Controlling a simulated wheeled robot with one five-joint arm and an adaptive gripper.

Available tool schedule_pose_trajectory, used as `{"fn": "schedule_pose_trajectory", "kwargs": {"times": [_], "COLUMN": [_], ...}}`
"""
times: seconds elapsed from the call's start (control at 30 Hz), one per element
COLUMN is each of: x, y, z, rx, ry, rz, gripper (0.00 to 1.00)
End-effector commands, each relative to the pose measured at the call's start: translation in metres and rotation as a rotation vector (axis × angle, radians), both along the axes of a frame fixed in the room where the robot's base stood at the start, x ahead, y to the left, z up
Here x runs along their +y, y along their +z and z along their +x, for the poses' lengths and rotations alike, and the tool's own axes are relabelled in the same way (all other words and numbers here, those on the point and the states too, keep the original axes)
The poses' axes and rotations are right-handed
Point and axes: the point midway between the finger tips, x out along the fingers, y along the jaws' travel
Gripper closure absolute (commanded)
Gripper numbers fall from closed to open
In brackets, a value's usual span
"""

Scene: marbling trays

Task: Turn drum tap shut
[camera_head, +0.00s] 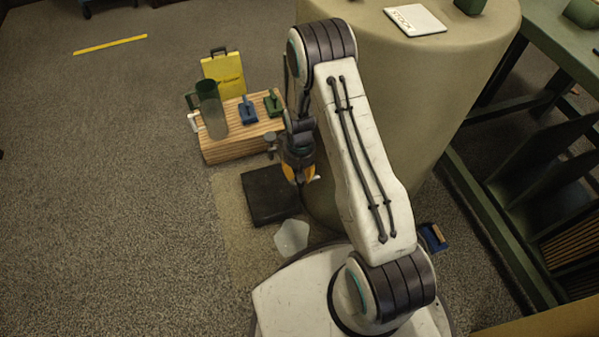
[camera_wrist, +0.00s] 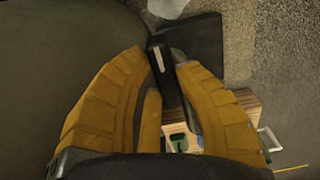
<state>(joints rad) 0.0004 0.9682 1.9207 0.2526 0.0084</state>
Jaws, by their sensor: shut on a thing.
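The drum (camera_head: 440,85) is a large beige cylinder behind my arm. Its dark curved side fills the left of the wrist view (camera_wrist: 60,60). My gripper (camera_head: 300,178) is low beside the drum's left side, pointing down. In the wrist view its yellow fingers (camera_wrist: 163,68) are closed around a narrow black bar, which looks like the tap handle (camera_wrist: 160,55). The bar has a pale mark near its end and runs lengthwise between the fingers. The tap body is hidden, and I cannot tell how far the handle is turned.
A black square slab (camera_head: 268,196) and a pale faceted object (camera_head: 291,238) lie on the floor below. A yellow bag (camera_head: 224,74) stands behind.

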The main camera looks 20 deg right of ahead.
Motion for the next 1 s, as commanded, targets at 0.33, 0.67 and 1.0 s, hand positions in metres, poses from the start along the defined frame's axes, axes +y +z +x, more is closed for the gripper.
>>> {"fn": "schedule_pose_trajectory", "kwargs": {"times": [0.33,0.67,1.0], "x": [0.000,0.000,0.000], "y": [-0.001,0.000,0.021], "z": [0.000,0.000,0.001], "rx": [0.000,0.000,-0.004], "ry": [-0.001,-0.001,-0.001], "rz": [0.000,0.000,0.000], "gripper": [0.60,0.44,0.44]}}
